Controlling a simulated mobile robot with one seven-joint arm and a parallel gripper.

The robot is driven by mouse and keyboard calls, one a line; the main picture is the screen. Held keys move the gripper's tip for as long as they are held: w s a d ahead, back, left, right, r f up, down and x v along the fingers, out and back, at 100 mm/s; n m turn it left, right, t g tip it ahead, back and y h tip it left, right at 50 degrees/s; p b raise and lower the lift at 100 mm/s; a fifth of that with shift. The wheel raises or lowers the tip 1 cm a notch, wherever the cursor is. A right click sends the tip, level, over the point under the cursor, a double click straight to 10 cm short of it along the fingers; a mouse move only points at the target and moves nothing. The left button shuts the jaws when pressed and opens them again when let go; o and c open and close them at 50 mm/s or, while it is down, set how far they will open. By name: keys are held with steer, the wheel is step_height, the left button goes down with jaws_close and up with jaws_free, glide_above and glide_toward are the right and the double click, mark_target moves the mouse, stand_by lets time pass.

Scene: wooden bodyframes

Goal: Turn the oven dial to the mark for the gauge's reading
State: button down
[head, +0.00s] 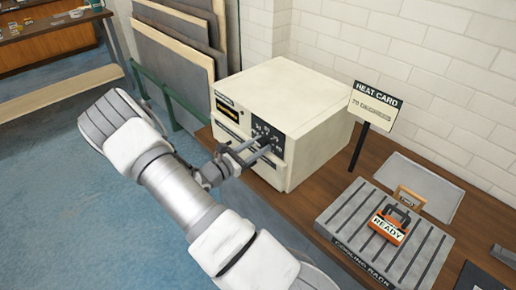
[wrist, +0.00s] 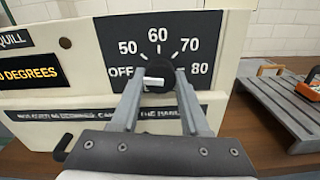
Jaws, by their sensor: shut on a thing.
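The cream oven (head: 290,105) stands on the wooden bench. Its black dial panel (wrist: 190,47) is marked OFF, 50, 60, 70 and 80. The dial (wrist: 154,72) is dark, with a white bar (wrist: 153,81) lying nearly level, its left end toward OFF; which end points is unclear. My gripper (wrist: 157,76) is shut on the dial, one finger on each side. The head view also shows my gripper (head: 260,146) at the oven front, hiding part of the panel. The gauge (wrist: 32,72) shows yellow "0 DEGREES", its leading part cut off at the left edge.
A heat card (head: 374,107) on a post beside the oven carries small blurred degrees text, perhaps 75. A grey cooling rack (head: 345,225) with an orange READY tag (head: 390,230) lies on the bench at right. Boards (head: 172,60) and a green rail stand left of the oven.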

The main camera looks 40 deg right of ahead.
steer(key=m+b, duration=0.2)
steer(key=m, duration=0.1)
steer(key=shift+f+b, duration=0.25)
steer(key=shift+b, duration=0.15)
steer(key=m+b, duration=0.3)
steer(key=m, duration=0.1)
steer(key=shift+w, duration=0.1)
steer(key=m+b, duration=0.6)
steer(key=b, duration=0.1)
steer(key=shift+m, duration=0.3)
steer(key=m+b, duration=0.3)
steer(key=b, duration=0.2)
steer(key=shift+f+m+b, duration=0.1)
steer(key=shift+m+b, duration=0.2)
steer(key=m+b, duration=0.3)
steer(key=b, duration=0.2)
steer(key=shift+b, duration=0.35)
steer(key=m+b, duration=0.1)
steer(key=b, duration=0.1)
steer(key=m+b, duration=0.3)
steer(key=shift+r+b, duration=0.25)
steer(key=shift+b, duration=0.1)
steer(key=shift+r+m+b, duration=0.15)
steer(key=shift+m+b, duration=0.25)
steer(key=shift+b, duration=0.3)
steer(key=shift+r, duration=0.15)
